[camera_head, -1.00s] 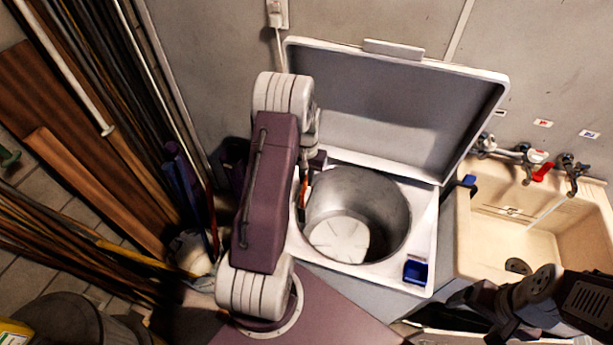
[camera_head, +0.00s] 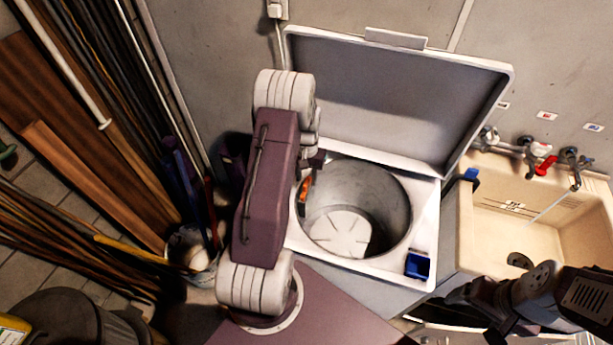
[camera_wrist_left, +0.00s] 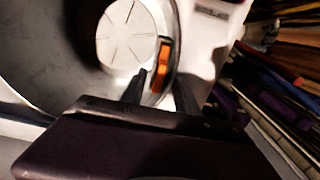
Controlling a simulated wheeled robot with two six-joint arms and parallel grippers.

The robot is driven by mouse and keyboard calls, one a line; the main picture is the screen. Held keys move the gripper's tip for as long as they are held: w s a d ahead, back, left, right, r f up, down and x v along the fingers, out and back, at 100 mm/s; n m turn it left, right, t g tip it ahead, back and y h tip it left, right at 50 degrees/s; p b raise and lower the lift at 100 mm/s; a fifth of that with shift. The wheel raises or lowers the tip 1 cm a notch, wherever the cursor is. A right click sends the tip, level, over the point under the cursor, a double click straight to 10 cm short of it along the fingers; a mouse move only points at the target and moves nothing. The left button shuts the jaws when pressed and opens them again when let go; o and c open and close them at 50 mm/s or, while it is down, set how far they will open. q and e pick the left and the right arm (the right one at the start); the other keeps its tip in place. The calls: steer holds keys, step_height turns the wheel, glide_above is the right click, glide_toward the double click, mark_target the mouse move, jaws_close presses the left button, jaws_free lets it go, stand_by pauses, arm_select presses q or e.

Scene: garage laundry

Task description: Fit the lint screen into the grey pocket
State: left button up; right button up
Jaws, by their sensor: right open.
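My left gripper (camera_wrist_left: 161,74) is over the left rim of the open washer tub (camera_head: 395,205). In the left wrist view its two dark fingers stand apart, with an orange, dark-edged piece (camera_wrist_left: 164,58) showing between and beyond their tips. This piece, probably the lint screen, is upright at the tub's left inner edge in the head view (camera_head: 304,190). I see a gap to the right finger; contact with the left one is unclear. I cannot make out the grey pocket for certain. My right gripper (camera_head: 455,297) is low at right, open, away from the tub, its fingers dark and unclear.
The washer's raised lid (camera_head: 400,105) stands behind the tub. A blue cup-like insert (camera_head: 418,265) is in the white top's front right corner. A beige sink (camera_head: 485,225) with taps is at right. Planks and poles (camera_head: 75,130) and a bucket (camera_head: 192,250) crowd the left.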

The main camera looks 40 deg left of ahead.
arm_select(q)
steer(key=shift+r, duration=0.1)
step_height(320, 180, up, 9)
steer(key=b, duration=0.1)
stand_by(0.3)
stand_by(0.6)
steer(key=d+r+m, duration=0.3)
steer(key=d+r, duration=0.2)
steer(key=d, duration=0.6)
steer(key=s+d+f, duration=0.2)
steer(key=s+d, duration=0.1)
steer(key=s, duration=0.4)
steer(key=s+d+f+t, duration=0.1)
steer(key=s+d+f, duration=0.1)
steer(key=s+d, duration=0.2)
steer(key=s, duration=0.3)
steer(key=shift+d+f, duration=0.2)
steer(key=shift+f, duration=0.1)
